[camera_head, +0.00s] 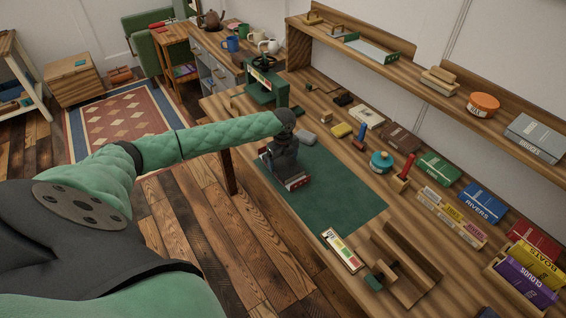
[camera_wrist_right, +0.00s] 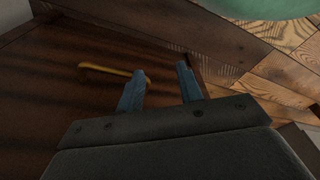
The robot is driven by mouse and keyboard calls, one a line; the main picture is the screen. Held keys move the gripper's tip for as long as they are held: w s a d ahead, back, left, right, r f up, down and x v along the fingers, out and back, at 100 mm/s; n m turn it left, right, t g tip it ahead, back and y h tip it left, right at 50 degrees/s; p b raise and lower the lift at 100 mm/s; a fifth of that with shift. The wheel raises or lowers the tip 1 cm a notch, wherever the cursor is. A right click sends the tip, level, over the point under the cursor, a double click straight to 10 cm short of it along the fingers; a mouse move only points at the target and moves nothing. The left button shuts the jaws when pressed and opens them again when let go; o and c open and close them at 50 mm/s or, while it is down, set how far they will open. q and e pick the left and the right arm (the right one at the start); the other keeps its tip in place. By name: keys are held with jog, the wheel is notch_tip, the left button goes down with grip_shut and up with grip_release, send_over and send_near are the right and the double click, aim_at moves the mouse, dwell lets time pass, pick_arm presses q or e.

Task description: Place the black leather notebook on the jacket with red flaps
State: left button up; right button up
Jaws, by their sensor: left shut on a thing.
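My left gripper (camera_head: 287,165) is low over the green mat (camera_head: 338,200) on the workbench. It is shut on a dark thing, apparently the black leather notebook; dark gripper and dark thing blend, so its outline is unclear. A small red and white piece (camera_head: 297,183) shows right at the fingertips, low over or on the mat. It may be part of the jacket with red flaps; the rest is hidden, and I cannot tell whether notebook and jacket touch. My right gripper (camera_wrist_right: 160,87) is open, its two fingers apart and empty, over a dark brown wooden surface.
A colour-striped card (camera_head: 342,250) and a wooden stand (camera_head: 408,262) lie at the mat's near end. Several books, including a green one (camera_head: 438,168) and a blue one (camera_head: 482,203), line the back. A green press (camera_head: 264,88) stands beyond. The mat's right part is clear.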

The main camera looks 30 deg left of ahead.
pick_arm(q)
jog(key=shift+f, duration=0.1)
jog(key=o, duration=0.9)
jog(key=shift+o, duration=0.2)
